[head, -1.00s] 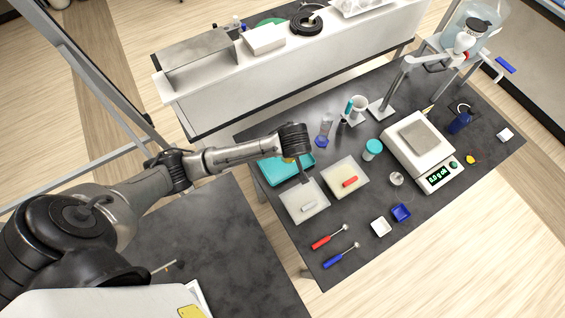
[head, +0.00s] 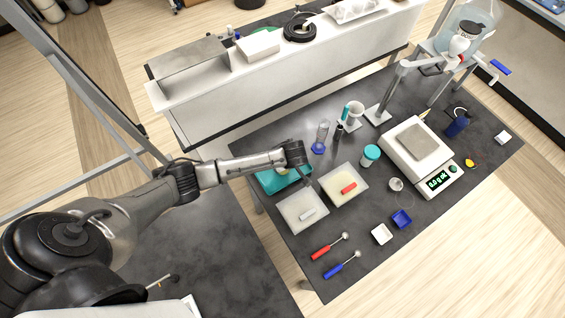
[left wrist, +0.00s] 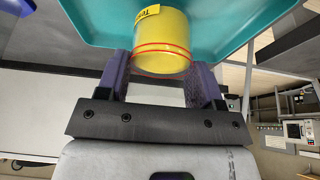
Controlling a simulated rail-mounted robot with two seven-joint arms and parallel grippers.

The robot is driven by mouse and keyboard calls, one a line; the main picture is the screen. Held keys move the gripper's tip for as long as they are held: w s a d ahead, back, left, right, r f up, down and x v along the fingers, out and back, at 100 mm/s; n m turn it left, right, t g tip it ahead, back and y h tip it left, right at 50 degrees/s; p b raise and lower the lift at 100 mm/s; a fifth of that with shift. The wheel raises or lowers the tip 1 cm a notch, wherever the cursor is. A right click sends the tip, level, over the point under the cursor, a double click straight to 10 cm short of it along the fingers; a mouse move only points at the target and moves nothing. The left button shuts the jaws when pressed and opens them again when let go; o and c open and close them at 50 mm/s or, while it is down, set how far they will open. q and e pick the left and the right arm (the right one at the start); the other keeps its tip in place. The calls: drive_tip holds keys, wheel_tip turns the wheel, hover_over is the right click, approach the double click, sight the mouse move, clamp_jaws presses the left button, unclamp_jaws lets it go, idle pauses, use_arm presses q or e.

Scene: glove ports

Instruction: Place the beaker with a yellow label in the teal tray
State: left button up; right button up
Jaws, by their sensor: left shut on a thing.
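My left gripper (left wrist: 160,78) is shut on the beaker with a yellow label (left wrist: 163,40), whose yellow side shows red rings and a tag with part of a word. In the head view the gripper (head: 302,165) is over the tray's right part, and a bit of yellow shows beside it. I cannot tell whether the beaker touches the tray. My right gripper is not in view.
Two pale trays (head: 290,222) (head: 333,198) with a white and a red bar lie close in front. A teal-lidded jar (head: 370,155), a blue-based cylinder (head: 321,140) and a balance (head: 400,140) stand to the right. A white shelf (head: 215,120) runs behind.

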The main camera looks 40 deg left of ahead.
use_arm(q)
drive_tip(key=shift+f, duration=0.6)
drive_tip(key=shift+f, duration=0.2)
drive_tip(key=o, duration=1.1)
drive_tip(key=v, duration=1.2)
drive_tip(key=shift+r, duration=0.2)
